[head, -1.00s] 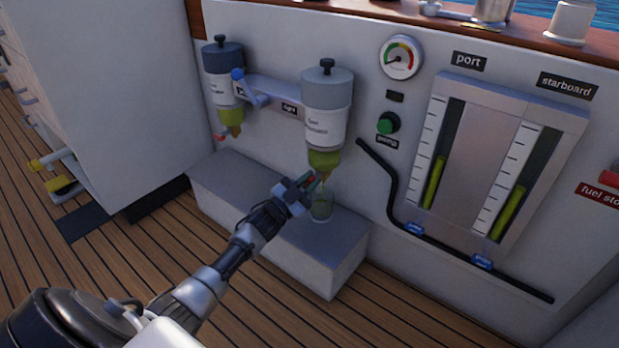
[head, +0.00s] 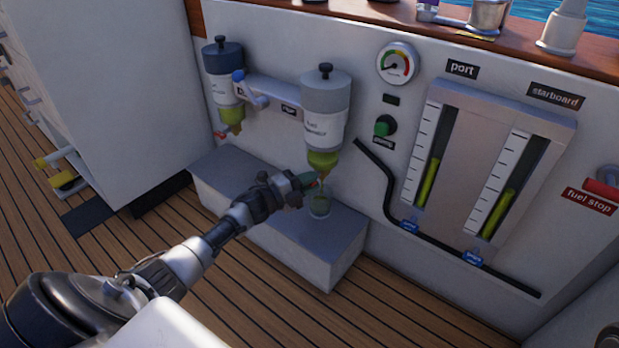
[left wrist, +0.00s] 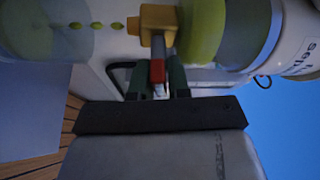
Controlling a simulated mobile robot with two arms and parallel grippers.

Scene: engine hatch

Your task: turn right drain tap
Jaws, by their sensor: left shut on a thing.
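The right fuel separator (head: 325,105) is a grey-topped canister with a white label and a yellow-green bowl, mounted on the white wall. Its drain tap shows in the left wrist view as a brass body (left wrist: 157,18) with a red handle (left wrist: 157,72). My left gripper (head: 312,181) is under the bowl, shut on the red handle, which lies between its dark green fingers in the left wrist view (left wrist: 157,85). A clear jar (head: 319,206) with green liquid stands below. Several green drops (left wrist: 97,26) line up between tap and jar. My right gripper is out of view.
The left separator (head: 224,85) with its own red-handled tap (head: 220,134) hangs to the left. A blue-handled lever (head: 250,90) sits between them. The grey step (head: 215,167) carries the jar. A black pipe (head: 378,175) and gauge panel (head: 465,165) are to the right.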

